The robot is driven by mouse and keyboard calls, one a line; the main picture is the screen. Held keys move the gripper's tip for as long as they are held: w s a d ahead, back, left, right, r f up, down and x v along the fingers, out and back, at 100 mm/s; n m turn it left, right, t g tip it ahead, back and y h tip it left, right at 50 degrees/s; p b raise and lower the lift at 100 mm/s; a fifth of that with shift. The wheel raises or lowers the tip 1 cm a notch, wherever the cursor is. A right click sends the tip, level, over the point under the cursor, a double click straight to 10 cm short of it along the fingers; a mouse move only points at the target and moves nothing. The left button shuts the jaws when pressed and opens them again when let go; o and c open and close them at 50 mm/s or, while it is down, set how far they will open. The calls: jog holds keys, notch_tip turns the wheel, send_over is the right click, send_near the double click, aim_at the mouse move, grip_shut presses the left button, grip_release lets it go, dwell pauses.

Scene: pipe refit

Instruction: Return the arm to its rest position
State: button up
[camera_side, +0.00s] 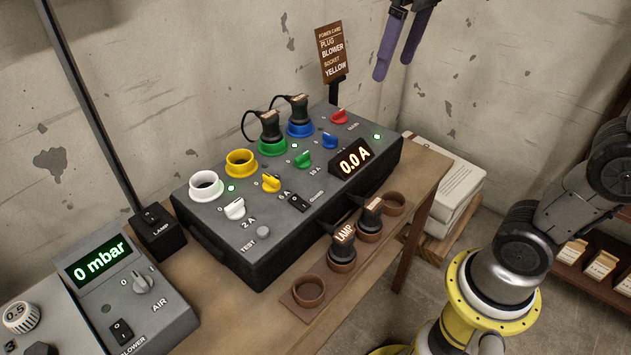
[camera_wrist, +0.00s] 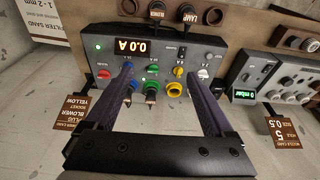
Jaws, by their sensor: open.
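My gripper (camera_wrist: 158,98) is open and empty; its two purple fingers stand wide apart in the wrist view. In the side view the purple fingers (camera_side: 402,42) hang at the top, well above and behind the power panel (camera_side: 225,235), touching nothing. My yellow arm base shows at the lower right there. The panel carries white, yellow, green and blue sockets. Black plugs with cables sit in the green (camera_side: 271,135) and blue (camera_side: 299,116) sockets; the white (camera_side: 205,186) and yellow (camera_side: 241,163) sockets are empty.
A wooden rack (camera_side: 295,297) in front of the panel holds two plugs, one marked LAMP (camera_side: 343,243). An air unit (camera_side: 110,270) reads 0 mbar. A brown card (camera_side: 333,53) names plug BLOWER, socket YELLOW. White bags (camera_side: 440,170) lie right of the bench.

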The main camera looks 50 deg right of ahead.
jog(key=s+f+t, duration=0.3)
jog(key=s+f, duration=0.8)
jog(key=f, duration=0.2)
jog(key=shift+a+f, duration=0.15)
jog(key=shift+f, duration=0.05)
